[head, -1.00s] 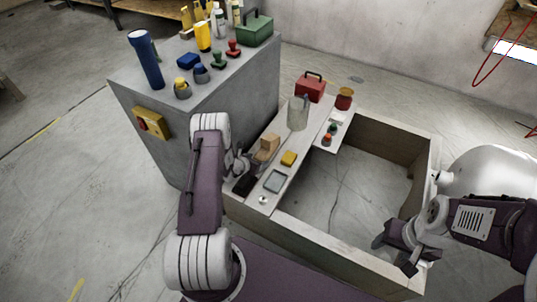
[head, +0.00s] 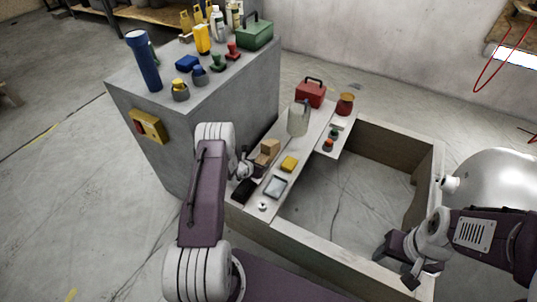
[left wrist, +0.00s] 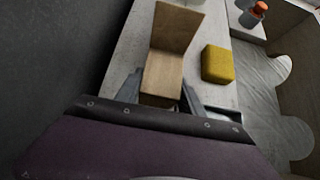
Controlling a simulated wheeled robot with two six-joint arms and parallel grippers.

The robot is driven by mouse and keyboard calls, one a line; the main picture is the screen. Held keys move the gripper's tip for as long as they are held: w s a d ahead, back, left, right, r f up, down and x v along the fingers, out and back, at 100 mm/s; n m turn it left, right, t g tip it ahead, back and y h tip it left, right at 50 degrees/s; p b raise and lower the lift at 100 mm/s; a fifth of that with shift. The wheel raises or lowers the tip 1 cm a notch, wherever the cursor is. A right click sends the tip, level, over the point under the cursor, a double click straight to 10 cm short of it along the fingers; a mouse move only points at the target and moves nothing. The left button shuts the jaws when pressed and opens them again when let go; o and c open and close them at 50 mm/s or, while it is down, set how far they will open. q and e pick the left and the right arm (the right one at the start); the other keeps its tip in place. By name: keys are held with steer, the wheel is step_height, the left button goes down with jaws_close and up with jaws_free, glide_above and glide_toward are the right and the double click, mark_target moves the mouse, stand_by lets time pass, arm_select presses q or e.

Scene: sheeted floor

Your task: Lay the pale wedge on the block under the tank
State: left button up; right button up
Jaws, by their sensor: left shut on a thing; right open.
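The pale wedge (head: 267,152), a tan wooden piece, is on the long light board in the head view. It also shows in the left wrist view (left wrist: 164,72), a lighter face in front of a darker one. My left gripper (left wrist: 161,92) is shut on its near end, a finger on each side; in the head view the gripper (head: 243,168) is partly hidden. A large white rounded body with a small nozzle, seemingly the tank (head: 492,178), is at the right edge. No block shows under it; my right arm covers its lower part. My right gripper (head: 396,262) is open and empty.
A grey cabinet (head: 225,110) stands left, crowded on top.

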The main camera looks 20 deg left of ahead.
mark_target(264, 156)
arm_select(q)
steer(key=shift+r+p, duration=1.85)
steer(key=shift+r, duration=0.7)
